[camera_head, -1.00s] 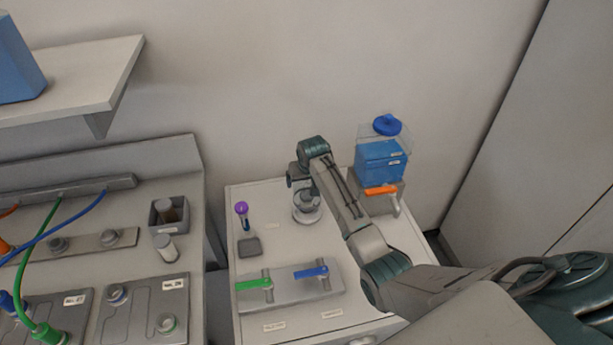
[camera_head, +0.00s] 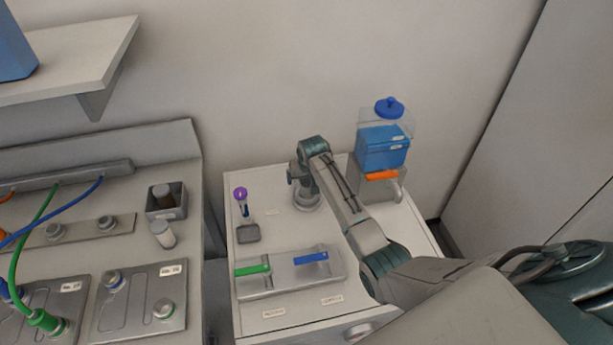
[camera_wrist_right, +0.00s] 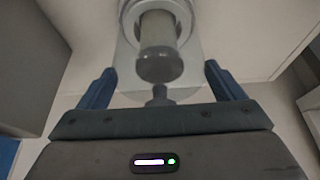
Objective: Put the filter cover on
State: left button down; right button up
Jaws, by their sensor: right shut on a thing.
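My right gripper (camera_head: 303,184) points down over a round grey filter base (camera_head: 307,205) at the back middle of the white cabinet. In the right wrist view its two blue fingers (camera_wrist_right: 158,88) are set wide on either side of a clear, see-through filter cover (camera_wrist_right: 128,82). A grey cylinder with a rounded dark end (camera_wrist_right: 159,62) shows through or beyond the cover, inside a pale ring. In the head view the gripper hides most of the cover, and I cannot tell whether it touches the base. My left gripper is not in view.
A blue tank (camera_head: 382,150) with a blue cap and orange lever stands right of the arm. A plate with green and blue handles (camera_head: 290,275) lies in front. The wall is close behind.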

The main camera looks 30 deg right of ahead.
jog(key=shift+f+p, duration=0.2)
jog(key=shift+p, duration=0.65)
dwell(1.7)
jog(key=o, duration=0.8)
jog(key=shift+c, duration=0.2)
jog(key=shift+r+p, duration=1.25)
jog(key=shift+r, duration=2.25)
grip_shut()
